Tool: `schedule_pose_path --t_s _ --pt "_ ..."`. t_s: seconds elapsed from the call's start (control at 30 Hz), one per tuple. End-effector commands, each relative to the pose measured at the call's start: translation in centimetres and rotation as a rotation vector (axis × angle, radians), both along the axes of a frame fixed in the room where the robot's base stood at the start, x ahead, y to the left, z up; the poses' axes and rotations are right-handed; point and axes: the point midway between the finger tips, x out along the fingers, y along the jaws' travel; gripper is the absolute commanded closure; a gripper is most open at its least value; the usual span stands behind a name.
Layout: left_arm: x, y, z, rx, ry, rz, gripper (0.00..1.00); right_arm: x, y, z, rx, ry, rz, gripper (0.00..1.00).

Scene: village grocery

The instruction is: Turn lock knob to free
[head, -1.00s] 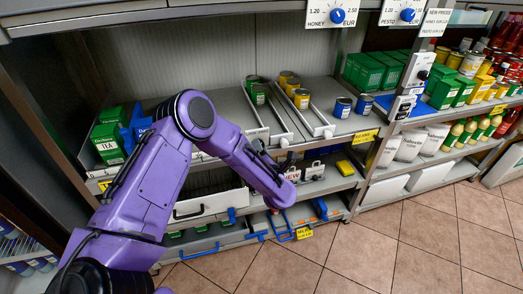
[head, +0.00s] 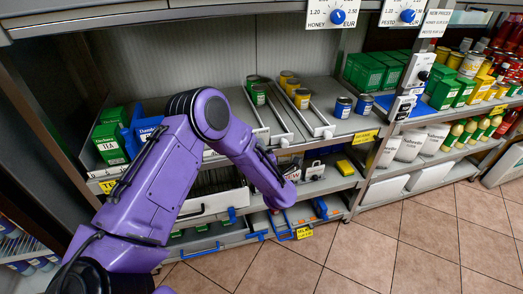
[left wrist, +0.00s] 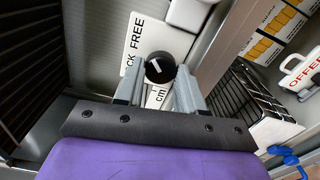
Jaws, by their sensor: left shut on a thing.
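A round black knob (left wrist: 159,68) with a white pointer mark shows in the left wrist view. It sits on a white plate (left wrist: 150,40) where "FREE" and part of another word, ending in "CK", can be read. The pointer lies slanted; I cannot tell exactly which word it lines up with. My left gripper (left wrist: 158,84) has its two grey fingers on either side of the knob, shut on it. In the head view the purple left arm reaches down to the lower shelf, and its wrist hides the knob and fingers. My right gripper is not in view.
A black wire basket (left wrist: 240,95) and a white "OFFER" sign (left wrist: 302,72) stand right of the fingers. Blue-handled drawers (head: 300,214) lie low under the shelf. Cans (head: 300,97) stand in lanes on the shelf above. The tiled floor (head: 400,245) is clear.

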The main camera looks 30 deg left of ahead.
Motion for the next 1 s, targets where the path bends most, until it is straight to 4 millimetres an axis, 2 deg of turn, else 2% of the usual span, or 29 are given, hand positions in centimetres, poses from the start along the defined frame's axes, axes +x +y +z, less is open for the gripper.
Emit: schedule_pose_path --t_s 0.23,0.27,0.33,0.67,0.77,1.0 --pt "-0.1 0.0 -0.2 0.000 0.005 0.002 0.93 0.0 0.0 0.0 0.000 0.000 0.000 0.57" --pt "-0.1 0.0 -0.2 0.000 0.005 0.002 0.59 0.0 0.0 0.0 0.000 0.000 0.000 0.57" --pt "-0.1 0.0 -0.2 0.000 0.005 0.002 0.37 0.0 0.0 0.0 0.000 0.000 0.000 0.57" --pt "-0.2 -0.3 -0.1 -0.001 0.002 -0.002 0.37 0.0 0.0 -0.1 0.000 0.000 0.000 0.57" --pt "-1.1 -1.5 -0.2 -0.001 0.003 -0.004 0.37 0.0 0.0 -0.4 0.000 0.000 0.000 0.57" --pt "-4.9 -5.8 -0.3 0.001 0.003 -0.005 0.37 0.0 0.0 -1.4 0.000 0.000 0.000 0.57"
